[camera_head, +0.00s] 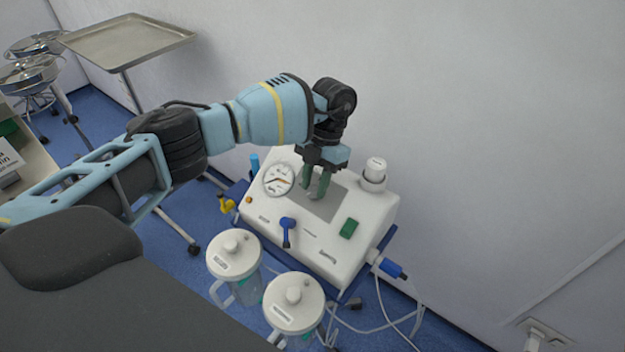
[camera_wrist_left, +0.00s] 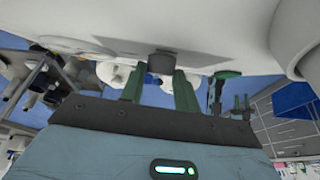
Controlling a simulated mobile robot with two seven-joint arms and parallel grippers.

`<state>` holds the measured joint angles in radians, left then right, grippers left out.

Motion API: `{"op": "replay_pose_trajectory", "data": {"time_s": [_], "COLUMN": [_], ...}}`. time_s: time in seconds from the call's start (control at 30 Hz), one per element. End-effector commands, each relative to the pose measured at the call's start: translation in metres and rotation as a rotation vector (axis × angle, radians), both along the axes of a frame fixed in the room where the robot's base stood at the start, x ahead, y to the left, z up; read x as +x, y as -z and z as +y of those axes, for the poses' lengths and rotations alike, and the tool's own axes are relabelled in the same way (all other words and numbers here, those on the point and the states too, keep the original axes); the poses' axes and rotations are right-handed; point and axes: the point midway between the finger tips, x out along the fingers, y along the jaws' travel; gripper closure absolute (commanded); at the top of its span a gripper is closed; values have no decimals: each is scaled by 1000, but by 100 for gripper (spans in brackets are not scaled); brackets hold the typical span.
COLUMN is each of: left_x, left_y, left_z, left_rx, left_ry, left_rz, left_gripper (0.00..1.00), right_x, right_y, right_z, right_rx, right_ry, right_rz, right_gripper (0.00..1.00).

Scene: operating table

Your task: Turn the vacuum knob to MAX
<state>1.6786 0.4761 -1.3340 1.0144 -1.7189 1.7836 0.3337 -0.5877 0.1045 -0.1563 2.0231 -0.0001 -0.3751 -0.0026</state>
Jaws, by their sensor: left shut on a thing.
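The white suction unit (camera_head: 265,212) stands by the wall in the head view, with a round gauge (camera_head: 278,180) on its top panel. My left gripper (camera_head: 317,192) points down onto the grey panel patch (camera_head: 336,208) right of the gauge. In the left wrist view, the green fingers of my left gripper (camera_wrist_left: 160,82) are closed around a small dark grey knob (camera_wrist_left: 162,62) on the panel. The fingers hide this knob in the head view, and its setting cannot be read.
A blue lever (camera_head: 287,228) and a green switch (camera_head: 349,228) are on the unit's front. A white capped cylinder (camera_head: 375,170) rises at its right. Two lidded canisters (camera_head: 234,252) (camera_head: 293,302) stand in front. A metal tray (camera_head: 128,40) is at the back left.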

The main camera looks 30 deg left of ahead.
Motion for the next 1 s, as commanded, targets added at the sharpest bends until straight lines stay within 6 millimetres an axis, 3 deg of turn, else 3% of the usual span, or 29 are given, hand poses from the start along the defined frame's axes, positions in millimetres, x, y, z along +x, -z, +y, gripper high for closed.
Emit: {"op": "replay_pose_trajectory", "data": {"time_s": [0.5, 1.0], "left_x": [-4, -6], "left_y": [1, 4], "left_z": [-9, -11], "left_rx": [246, 329], "left_ry": [348, 464], "left_rz": [-29, -38], "left_gripper": [91, 92], "right_x": [6, 6], "right_y": [-11, -15], "right_z": [0, -1], "right_rx": [-1, -2], "right_ry": [1, 1], "right_rz": [-16, -20], "right_gripper": [64, 64]}}
